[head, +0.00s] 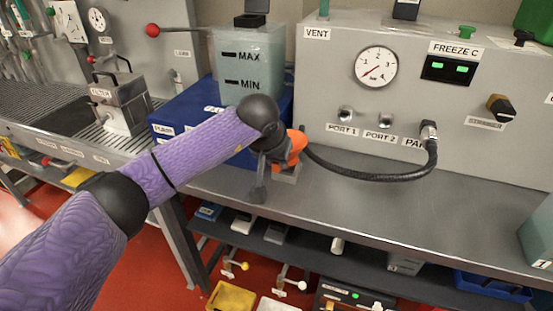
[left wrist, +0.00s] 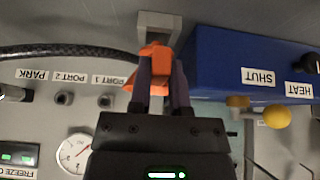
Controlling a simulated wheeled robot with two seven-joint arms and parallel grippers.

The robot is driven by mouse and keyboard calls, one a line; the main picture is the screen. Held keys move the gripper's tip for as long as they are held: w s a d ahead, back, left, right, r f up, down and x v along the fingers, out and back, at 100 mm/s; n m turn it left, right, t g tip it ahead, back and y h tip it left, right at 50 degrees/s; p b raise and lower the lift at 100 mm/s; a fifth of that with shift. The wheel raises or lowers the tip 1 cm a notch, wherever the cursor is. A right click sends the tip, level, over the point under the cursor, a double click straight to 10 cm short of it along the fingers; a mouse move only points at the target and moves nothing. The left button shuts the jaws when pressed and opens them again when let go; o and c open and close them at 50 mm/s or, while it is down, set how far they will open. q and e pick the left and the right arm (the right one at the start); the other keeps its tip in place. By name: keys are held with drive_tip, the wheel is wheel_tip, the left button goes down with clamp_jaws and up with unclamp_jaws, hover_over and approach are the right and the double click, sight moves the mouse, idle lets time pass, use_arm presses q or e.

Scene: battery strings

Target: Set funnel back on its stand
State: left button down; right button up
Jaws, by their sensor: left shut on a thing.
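An orange piece (head: 296,147), which I take for the funnel, is partly hidden by my left gripper (head: 281,148) in the head view. In the left wrist view the left gripper (left wrist: 161,65) is shut on this orange piece (left wrist: 155,52), one dark finger on each side. A small grey block (head: 287,174), perhaps the stand, shows just below the orange piece on the bench. In the left wrist view the block (left wrist: 158,23) lies just beyond the orange piece. I cannot tell whether they touch. My right gripper is not in view.
A black hose (head: 375,178) runs from the PARK port to behind the orange piece. A blue box (head: 185,118) with a clear MAX/MIN tank (head: 252,68) stands close on the left. The grey panel (head: 330,90) rises behind.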

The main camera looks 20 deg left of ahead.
use_arm(q)
drive_tip(key=shift+f, duration=0.15)
drive_tip(key=shift+f+b, duration=0.75)
drive_tip(key=shift+f, duration=0.2)
